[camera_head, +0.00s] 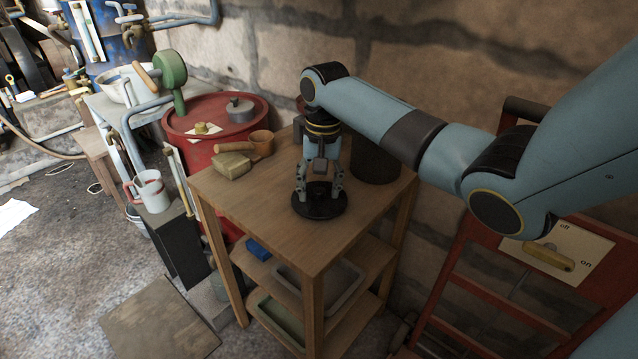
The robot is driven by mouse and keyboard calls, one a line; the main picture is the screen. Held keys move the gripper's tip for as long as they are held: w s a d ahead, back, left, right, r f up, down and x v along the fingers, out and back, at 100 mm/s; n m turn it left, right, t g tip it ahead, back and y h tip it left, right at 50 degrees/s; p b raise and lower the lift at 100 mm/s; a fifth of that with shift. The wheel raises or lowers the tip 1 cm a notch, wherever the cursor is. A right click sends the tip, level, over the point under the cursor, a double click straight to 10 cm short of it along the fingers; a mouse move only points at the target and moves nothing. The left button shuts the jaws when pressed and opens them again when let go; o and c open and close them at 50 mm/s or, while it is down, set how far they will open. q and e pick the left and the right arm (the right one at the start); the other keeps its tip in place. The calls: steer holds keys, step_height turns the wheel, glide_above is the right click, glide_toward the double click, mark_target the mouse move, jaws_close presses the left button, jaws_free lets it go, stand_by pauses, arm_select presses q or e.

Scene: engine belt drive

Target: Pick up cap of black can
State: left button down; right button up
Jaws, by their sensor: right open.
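The black cap (318,208), a round dark disc, lies flat on the wooden table top near its front. My right gripper (320,191) points straight down over the cap, open, with a fingertip at each side of the cap's middle. Whether the fingers touch the cap cannot be told. The black can (376,162) stands upright on the table behind and to the right of the gripper. My arm hides part of the can, including its top. My left gripper is not in view.
A wooden brush-like block (232,166) and a brown pot with a handle (261,143) sit on the table's left side. A red drum (222,113) stands behind left. A red frame with a yellow on/off lever (548,256) stands at the right. The table's front corner is clear.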

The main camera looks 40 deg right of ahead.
mark_target(316, 192)
steer(key=shift+f, duration=0.1)
steer(key=c, duration=0.9)
steer(key=shift+r, duration=0.5)
steer(key=r, duration=0.2)
steer(key=a+r+p, duration=0.1)
steer(key=r, duration=0.1)
steer(key=a+r, duration=0.1)
steer(key=a, duration=0.2)
steer(key=s+a+r, duration=0.1)
steer(key=a+r, duration=0.1)
steer(key=a, duration=0.2)
steer(key=a+r, duration=0.2)
steer(key=a, duration=0.1)
steer(key=shift+s+a+p, duration=0.15)
steer(key=shift+a+p, duration=0.15)
